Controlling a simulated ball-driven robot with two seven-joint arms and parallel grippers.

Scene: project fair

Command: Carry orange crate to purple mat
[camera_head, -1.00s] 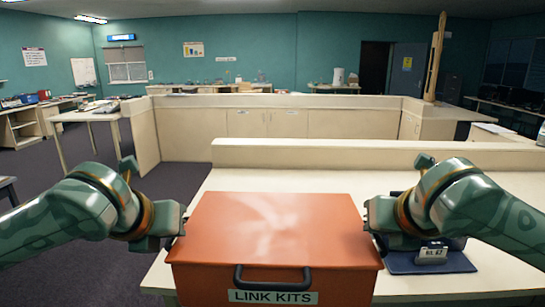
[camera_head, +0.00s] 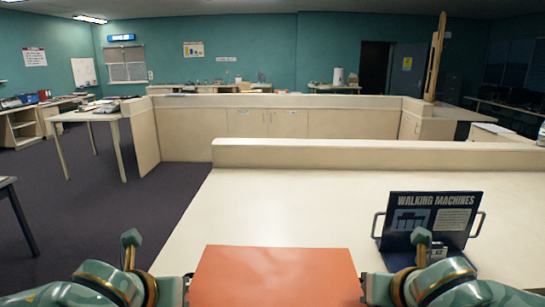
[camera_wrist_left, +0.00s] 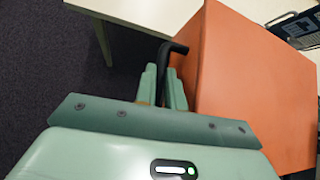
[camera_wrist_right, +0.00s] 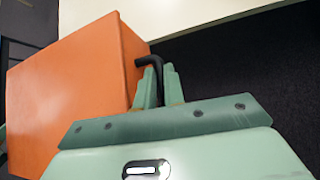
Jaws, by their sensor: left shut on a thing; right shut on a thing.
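The orange crate (camera_head: 275,272) is at the bottom middle of the head view, its front cut off by the frame edge. My left gripper (camera_head: 187,284) is at its left side and my right gripper (camera_head: 363,285) at its right side. In the left wrist view, the fingers (camera_wrist_left: 165,85) are shut on a black side handle (camera_wrist_left: 175,47) of the orange crate (camera_wrist_left: 250,85). In the right wrist view, the fingers (camera_wrist_right: 158,85) are shut on the other black handle (camera_wrist_right: 150,61) of the crate (camera_wrist_right: 75,90). No purple mat is visible in any view.
A pale table (camera_head: 290,205) lies just beyond the crate, with a low raised back edge. A dark "WALKING MACHINES" sign (camera_head: 432,215) stands on its right part. Dark carpet (camera_head: 110,215) is open to the left. A small pale table (camera_head: 95,115) stands farther left.

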